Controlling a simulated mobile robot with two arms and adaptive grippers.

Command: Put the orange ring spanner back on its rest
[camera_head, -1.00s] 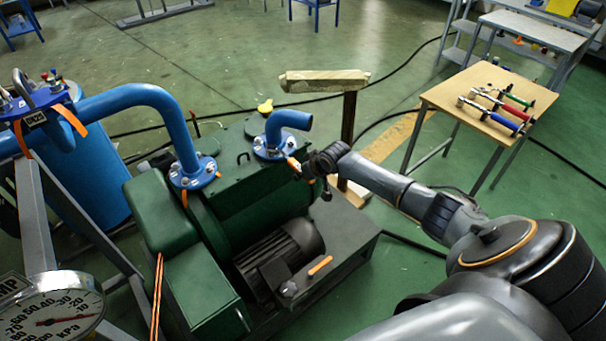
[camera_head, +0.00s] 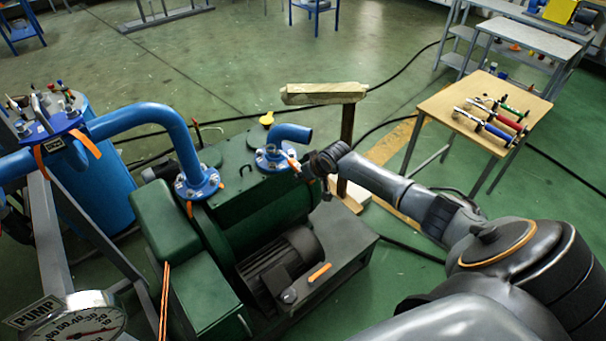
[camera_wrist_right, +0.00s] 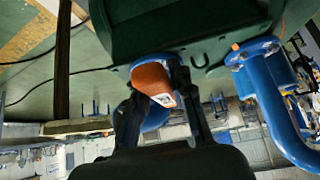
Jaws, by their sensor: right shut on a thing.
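My right gripper (camera_head: 304,169) is beside the blue elbow pipe (camera_head: 290,132) on top of the green pump (camera_head: 262,205). In the right wrist view its two dark fingers (camera_wrist_right: 157,88) are shut on an orange piece (camera_wrist_right: 150,78), which I take to be the handle of the orange ring spanner. The spanner also shows as a small orange strip (camera_head: 293,164) at the gripper in the head view. Its ring end is hidden or too small to make out. I cannot tell which surface is its rest. My left gripper is out of view.
A wooden post with a crossbar (camera_head: 324,93) stands behind the gripper. A small table (camera_head: 440,103) at the right holds several tools. Another orange strip (camera_head: 319,272) lies near the motor (camera_head: 277,266). A pressure gauge (camera_head: 88,318) is at the lower left.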

